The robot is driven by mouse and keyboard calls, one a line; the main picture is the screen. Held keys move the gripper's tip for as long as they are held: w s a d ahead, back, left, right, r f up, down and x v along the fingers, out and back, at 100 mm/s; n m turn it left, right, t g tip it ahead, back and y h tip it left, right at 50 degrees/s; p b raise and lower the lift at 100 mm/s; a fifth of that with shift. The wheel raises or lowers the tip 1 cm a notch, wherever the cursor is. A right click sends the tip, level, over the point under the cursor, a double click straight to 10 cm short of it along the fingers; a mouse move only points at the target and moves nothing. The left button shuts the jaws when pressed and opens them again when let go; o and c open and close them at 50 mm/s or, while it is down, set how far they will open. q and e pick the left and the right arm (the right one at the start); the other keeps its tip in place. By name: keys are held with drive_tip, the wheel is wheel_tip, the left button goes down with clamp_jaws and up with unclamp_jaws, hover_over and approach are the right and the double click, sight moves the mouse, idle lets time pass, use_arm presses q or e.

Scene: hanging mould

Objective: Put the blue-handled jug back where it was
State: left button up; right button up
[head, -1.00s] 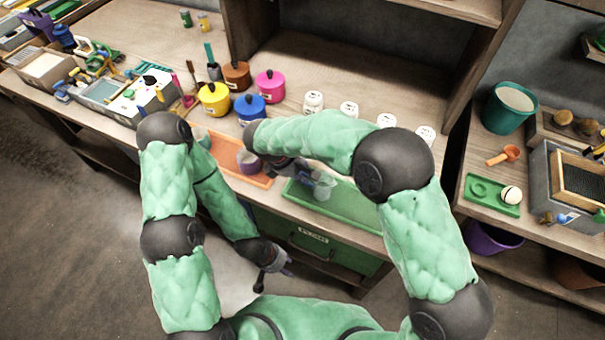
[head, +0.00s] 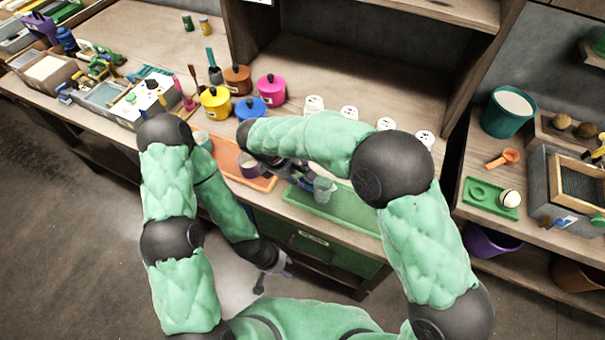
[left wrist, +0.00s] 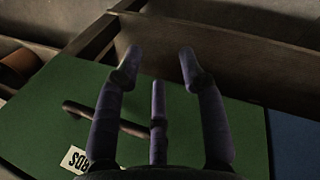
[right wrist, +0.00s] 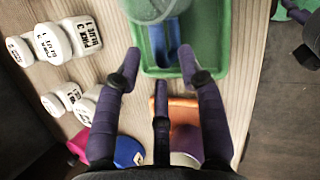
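The translucent jug (head: 323,190) stands on the green tray (head: 355,208) at the counter's front. In the right wrist view, its pale body (right wrist: 150,10) shows at the top and its blue handle (right wrist: 165,48) points toward my gripper. My right gripper (right wrist: 160,58) is open, with its fingertips apart on either side of the handle's near end and nothing clamped. It also shows beside the jug in the head view (head: 304,176). My left gripper (left wrist: 158,58) is open and empty, low in front of the green drawer front (left wrist: 50,100); the head view shows it small (head: 282,268).
An orange tray (head: 262,184) with a purple-banded cup (head: 248,165) lies left of the green tray. Coloured pots, including a blue one (head: 250,108), and several white labelled jars (head: 349,113) stand behind. A teal bucket (head: 508,112) is at the right.

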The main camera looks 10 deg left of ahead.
drive_tip(key=p+v, duration=0.2)
drive_tip(key=v, duration=0.7)
drive_tip(key=shift+r+p, duration=0.2)
drive_tip(key=shift+p, duration=0.2)
